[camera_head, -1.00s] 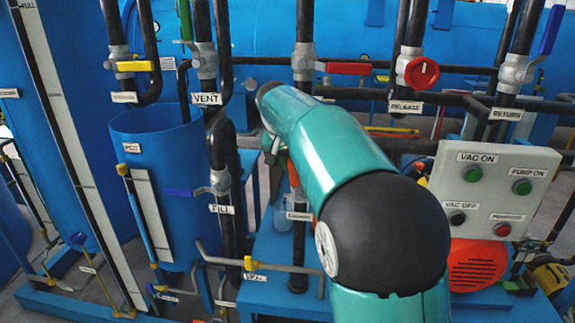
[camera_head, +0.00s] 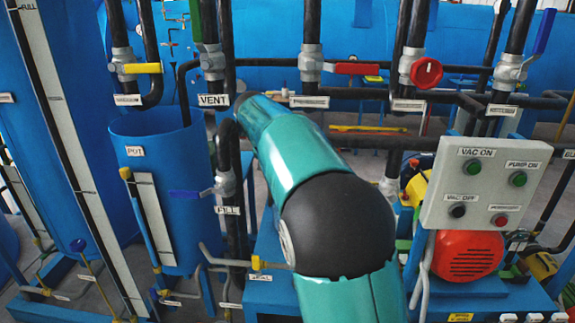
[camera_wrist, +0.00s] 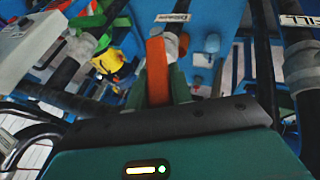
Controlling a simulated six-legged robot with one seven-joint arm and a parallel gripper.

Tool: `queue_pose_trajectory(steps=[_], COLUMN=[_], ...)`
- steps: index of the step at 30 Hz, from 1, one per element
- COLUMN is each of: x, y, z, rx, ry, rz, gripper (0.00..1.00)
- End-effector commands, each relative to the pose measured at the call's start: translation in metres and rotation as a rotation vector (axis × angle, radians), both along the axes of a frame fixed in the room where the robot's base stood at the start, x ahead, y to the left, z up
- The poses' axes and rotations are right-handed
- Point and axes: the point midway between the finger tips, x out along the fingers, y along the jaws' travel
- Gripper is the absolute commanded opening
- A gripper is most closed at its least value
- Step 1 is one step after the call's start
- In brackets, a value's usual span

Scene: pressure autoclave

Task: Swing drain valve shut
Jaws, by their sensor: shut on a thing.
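An orange-red lever handle (camera_wrist: 157,70), which I take to be the drain valve's, stands upright in the wrist view. My gripper (camera_wrist: 160,86) has its green fingers on either side of this handle and is shut on it. A grey valve body (camera_wrist: 178,47) on a dark pipe sits just behind and right of the handle. In the head view my teal arm hides the gripper and this handle. How far the valve is turned cannot be told.
Left of my arm stand the blue pot (camera_head: 150,190) and the fill valve's blue handle (camera_head: 187,194). The button panel (camera_head: 484,183) and red motor cover (camera_head: 468,256) are to the right. Pipes with yellow (camera_head: 141,68) and red (camera_head: 357,69) levers run behind.

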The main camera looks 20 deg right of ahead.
Motion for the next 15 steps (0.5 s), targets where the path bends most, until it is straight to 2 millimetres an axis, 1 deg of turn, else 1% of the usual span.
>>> queue_pose_trajectory(steps=[8,15], x=[0.006,0.013], y=[0.007,0.025], z=[-0.006,-0.021], rx=[-0.113,-0.310], ry=[0.044,0.126], rz=[0.006,0.007], gripper=[0.00,0.00])
